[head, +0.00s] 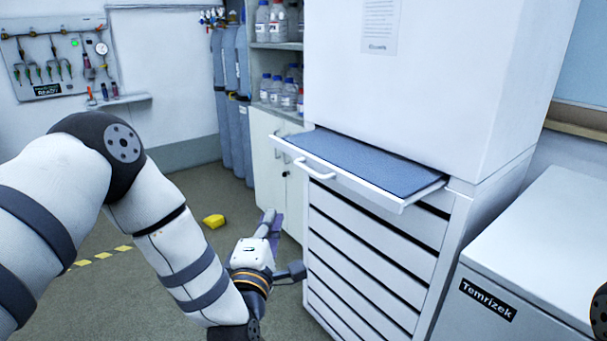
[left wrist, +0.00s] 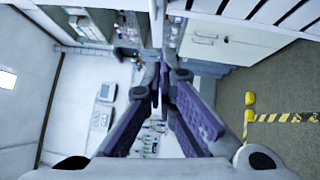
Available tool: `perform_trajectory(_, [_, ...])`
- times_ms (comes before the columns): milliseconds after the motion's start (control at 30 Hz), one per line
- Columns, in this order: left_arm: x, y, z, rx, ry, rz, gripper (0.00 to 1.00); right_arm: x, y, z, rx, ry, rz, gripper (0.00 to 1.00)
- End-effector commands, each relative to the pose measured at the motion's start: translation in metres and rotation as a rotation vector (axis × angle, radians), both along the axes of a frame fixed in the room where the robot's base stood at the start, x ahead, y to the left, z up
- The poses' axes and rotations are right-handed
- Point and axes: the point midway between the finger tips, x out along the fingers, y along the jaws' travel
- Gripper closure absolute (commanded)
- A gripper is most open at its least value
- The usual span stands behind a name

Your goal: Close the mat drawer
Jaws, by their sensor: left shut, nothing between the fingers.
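The mat drawer (head: 401,204) is the top drawer of a white cabinet and stands pulled out, with a blue-grey mat (head: 370,160) lying in it. Its white bar handle (head: 315,172) is on the front. My left gripper (head: 272,222) has purple finger pads and is below and to the left of the handle, apart from the drawer in the head view. It is shut and empty; its fingers also show in the left wrist view (left wrist: 160,92). My right gripper is not in view.
Several shut drawers (head: 370,250) lie below the mat drawer. A white chest labelled Temrizek (head: 545,235) stands at the right. Bottle shelves (head: 275,45) and blue-grey cylinders (head: 230,100) are behind. A yellow object (head: 213,221) is on the floor.

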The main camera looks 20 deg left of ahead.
Motion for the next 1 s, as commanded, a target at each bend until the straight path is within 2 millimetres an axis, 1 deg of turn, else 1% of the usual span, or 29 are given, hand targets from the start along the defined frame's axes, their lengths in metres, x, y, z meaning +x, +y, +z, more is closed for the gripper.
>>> perform_trajectory(67, [0.003, 0.001, 0.007, -0.022, -0.026, 0.006, 1.00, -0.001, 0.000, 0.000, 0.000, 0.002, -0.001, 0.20])
perform_trajectory(167, [0.011, 0.003, 0.010, -0.028, -0.036, 0.009, 1.00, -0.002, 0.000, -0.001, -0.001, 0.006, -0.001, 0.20])
perform_trajectory(267, [0.027, 0.006, 0.011, -0.026, -0.034, 0.010, 1.00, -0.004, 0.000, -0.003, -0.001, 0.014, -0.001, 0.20])
perform_trajectory(600, [0.100, 0.016, 0.017, -0.023, -0.029, 0.009, 1.00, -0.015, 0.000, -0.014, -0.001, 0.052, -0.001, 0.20])
perform_trajectory(700, [0.114, 0.005, 0.021, -0.024, -0.030, 0.005, 1.00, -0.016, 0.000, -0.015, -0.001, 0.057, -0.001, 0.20])
perform_trajectory(833, [0.127, -0.004, 0.025, -0.024, -0.030, 0.007, 1.00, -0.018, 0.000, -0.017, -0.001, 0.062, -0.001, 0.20])
perform_trajectory(1000, [0.132, -0.008, 0.027, -0.024, -0.030, 0.007, 1.00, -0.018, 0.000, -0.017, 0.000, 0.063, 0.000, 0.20])
